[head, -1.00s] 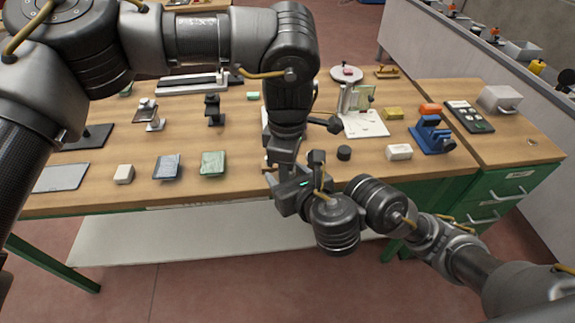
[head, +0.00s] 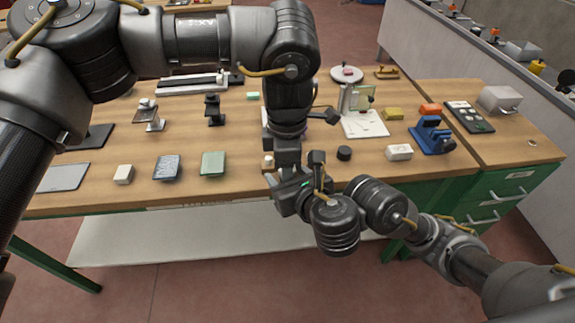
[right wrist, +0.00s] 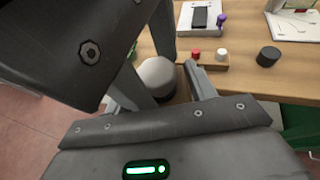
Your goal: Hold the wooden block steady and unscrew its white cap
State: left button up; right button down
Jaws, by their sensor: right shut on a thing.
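The white cap (right wrist: 157,75) shows as a pale round top between the fingers of my right gripper (right wrist: 166,92) in the right wrist view. The fingers are shut on it from both sides. The wooden block below is mostly hidden by the fingers and cap. In the head view my right gripper (head: 288,188) is at the table's front edge, just below my left wrist. My left gripper's fingertips are hidden behind the right one there, and its dark body (right wrist: 65,45) fills the upper left of the right wrist view. I cannot tell its grip.
A wooden strip (right wrist: 212,64) with a red and a white peg lies close right of the cap. A black cylinder (head: 344,153) and a white block (head: 399,152) stand further right. Several blocks and pads, including a green one (head: 213,163), lie to the left.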

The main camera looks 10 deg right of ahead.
pick_arm(q)
notch_tip(320, 180, up, 4)
jog(key=shift+s+r, duration=0.15)
jog(key=shift+r, duration=0.05)
jog(key=shift+c, duration=1.2)
jog(key=shift+r+m, duration=0.3)
jog(key=shift+r, duration=0.1)
jog(key=shift+c, duration=0.2)
notch_tip(320, 180, up, 3)
jog(key=m, duration=0.2)
jog(key=shift+f+m, duration=0.2)
jog(key=shift+m, duration=0.2)
jog(key=shift+f, duration=4.05)
